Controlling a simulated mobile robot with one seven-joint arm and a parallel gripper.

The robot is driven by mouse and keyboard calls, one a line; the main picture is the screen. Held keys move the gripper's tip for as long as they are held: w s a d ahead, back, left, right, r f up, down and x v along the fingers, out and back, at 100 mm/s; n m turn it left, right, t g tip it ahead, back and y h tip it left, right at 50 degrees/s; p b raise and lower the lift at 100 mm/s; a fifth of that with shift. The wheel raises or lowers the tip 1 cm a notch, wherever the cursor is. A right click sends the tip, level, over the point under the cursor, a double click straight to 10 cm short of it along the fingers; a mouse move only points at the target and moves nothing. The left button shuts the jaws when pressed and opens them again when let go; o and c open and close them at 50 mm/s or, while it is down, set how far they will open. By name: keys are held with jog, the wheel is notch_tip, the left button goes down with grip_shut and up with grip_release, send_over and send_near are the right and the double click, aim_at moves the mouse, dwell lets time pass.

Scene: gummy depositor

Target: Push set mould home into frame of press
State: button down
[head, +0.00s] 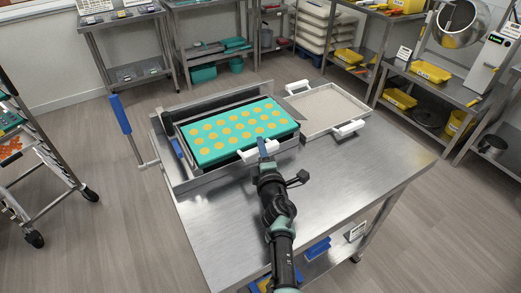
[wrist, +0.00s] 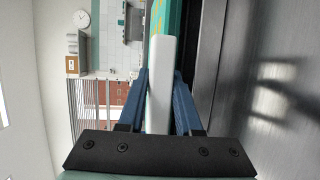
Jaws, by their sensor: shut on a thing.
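The set mould (head: 238,131) is teal with rows of round yellow fills. It lies in the metal frame of the press (head: 205,180) on the steel table, its right end near the frame's right side. I cannot tell whether it sits fully down. A white handle (head: 253,154) shows at its front side. My gripper (head: 265,147) is at this handle. In the wrist view, the blue fingers of my gripper (wrist: 160,82) are shut on the white handle (wrist: 159,60), with a teal strip of the mould (wrist: 179,16) beyond. The fingers hide part of the handle.
A blue-handled lever (head: 121,115) stands at the press's left side. A shallow tray with white handles (head: 318,127) lies to the right. The table's front right (head: 350,175) is clear. A wheeled rack (head: 45,170) stands at the left, and shelves line the back and right.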

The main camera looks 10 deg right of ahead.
jog(key=shift+s+d+f+p, duration=0.3)
jog(key=shift+d+f, duration=0.05)
jog(key=shift+f, duration=0.3)
jog(key=shift+s+d+f+p, duration=0.1)
jog(key=shift+s+d+p, duration=0.1)
jog(key=shift+s+p, duration=0.15)
jog(key=shift+s+d+p, duration=0.2)
jog(key=shift+s+p, duration=0.3)
jog(key=shift+s, duration=0.1)
jog(key=shift+s+d+p, duration=0.2)
jog(key=shift+s+p, duration=0.25)
jog(key=shift+s, duration=0.1)
jog(key=shift+s+d+p, duration=0.2)
jog(key=shift+s+p, duration=0.3)
jog(key=shift+s, duration=0.2)
jog(key=shift+s+d+p, duration=0.25)
jog(key=shift+s+p, duration=0.3)
jog(key=shift+s, duration=0.1)
jog(key=shift+s+d+p, duration=0.2)
jog(key=shift+s+p, duration=0.3)
jog(key=shift+s, duration=0.2)
jog(key=shift+s+d+p, duration=0.45)
jog(key=shift+s+p, duration=0.3)
jog(key=shift+s, duration=0.6)
jog(key=shift+s+d+p, duration=0.5)
jog(key=shift+s+p, duration=0.3)
jog(key=shift+s, duration=0.5)
jog(key=shift+s+d+p, duration=0.45)
jog(key=shift+s+p, duration=0.3)
jog(key=shift+s, duration=0.6)
